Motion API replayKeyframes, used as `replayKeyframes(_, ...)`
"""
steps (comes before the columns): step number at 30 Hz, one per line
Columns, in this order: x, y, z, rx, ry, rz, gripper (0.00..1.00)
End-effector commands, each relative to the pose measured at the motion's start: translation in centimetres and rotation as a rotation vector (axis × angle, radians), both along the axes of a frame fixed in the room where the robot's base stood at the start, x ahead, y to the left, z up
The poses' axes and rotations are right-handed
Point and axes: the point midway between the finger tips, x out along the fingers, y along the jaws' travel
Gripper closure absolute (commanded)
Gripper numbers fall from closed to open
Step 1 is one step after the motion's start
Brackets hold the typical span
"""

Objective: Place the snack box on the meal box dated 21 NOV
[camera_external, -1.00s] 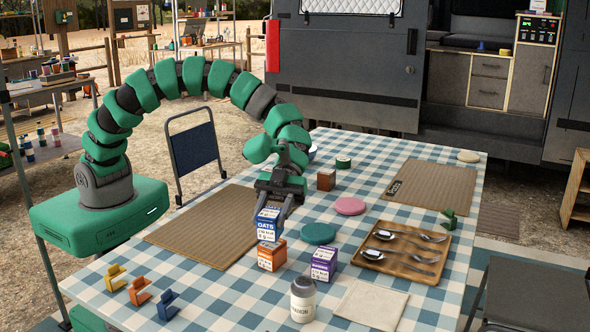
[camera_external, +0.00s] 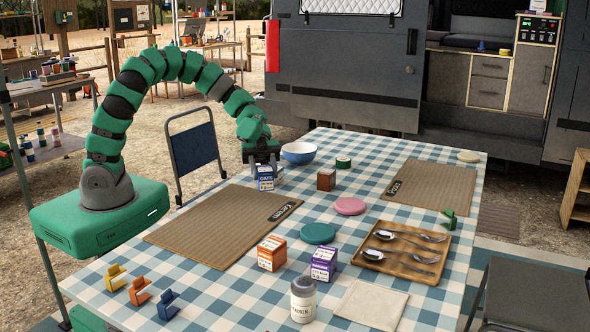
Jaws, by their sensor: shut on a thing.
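My gripper (camera_external: 264,164) is shut on a blue and white box marked OATS (camera_external: 265,181), holding it upright beyond the far edge of the left mat. I cannot tell whether its base touches the tablecloth. An orange and white box (camera_external: 271,256) and a purple and white box (camera_external: 323,262) stand side by side in the front middle of the table. Their date print is too small to read surely. A small brown box (camera_external: 326,180) stands to the right of my gripper. I cannot tell which box is the snack box.
A blue bowl (camera_external: 299,152) is close right of my gripper. A brown mat marked Karem (camera_external: 215,228), a teal disc (camera_external: 318,233), a pink disc (camera_external: 350,206), a cutlery tray (camera_external: 413,272) and a white jar (camera_external: 303,301) lie around. A folding chair (camera_external: 194,148) stands behind.

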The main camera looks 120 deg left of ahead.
Motion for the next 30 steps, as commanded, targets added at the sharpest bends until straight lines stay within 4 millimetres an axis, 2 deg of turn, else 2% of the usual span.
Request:
replayKeyframes(6,-4.2,2.5,0.4,0.0,-0.003,0.093,0.84)
replayKeyframes(13,-8.3,4.3,0.7,-0.002,-0.001,0.19,0.84)
replayKeyframes(30,-17.4,6.1,2.4,0.0,-0.002,0.409,0.84)
